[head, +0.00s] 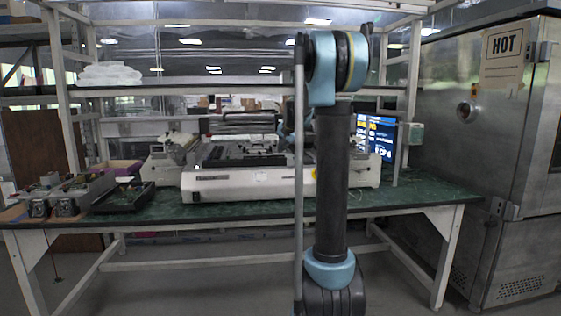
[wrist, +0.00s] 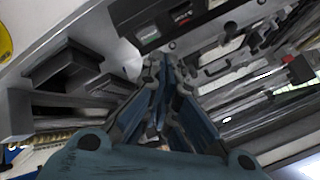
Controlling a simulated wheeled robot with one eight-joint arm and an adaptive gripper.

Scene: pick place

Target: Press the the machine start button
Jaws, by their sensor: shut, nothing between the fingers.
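The white bench machine (head: 240,185) stands on the green table, its low front facing me and dark parts on top. My arm hides part of its right side. In the wrist view, my gripper (wrist: 168,62) is shut and empty, its fingertips together just below a black panel (wrist: 172,22) with small displays or switches. Whether the tips touch the panel I cannot tell. A yellow round part (wrist: 4,42) is cut off at the upper left edge. I cannot make out which part is the start button. The fingers are not clear in the head view.
The green table (head: 270,211) also holds grey equipment (head: 72,192) and a black tray (head: 122,197) at the left. A lit screen (head: 378,135) stands behind at the right. A shelf frame (head: 190,90) spans above. A steel cabinet marked HOT (head: 480,130) stands close at the right.

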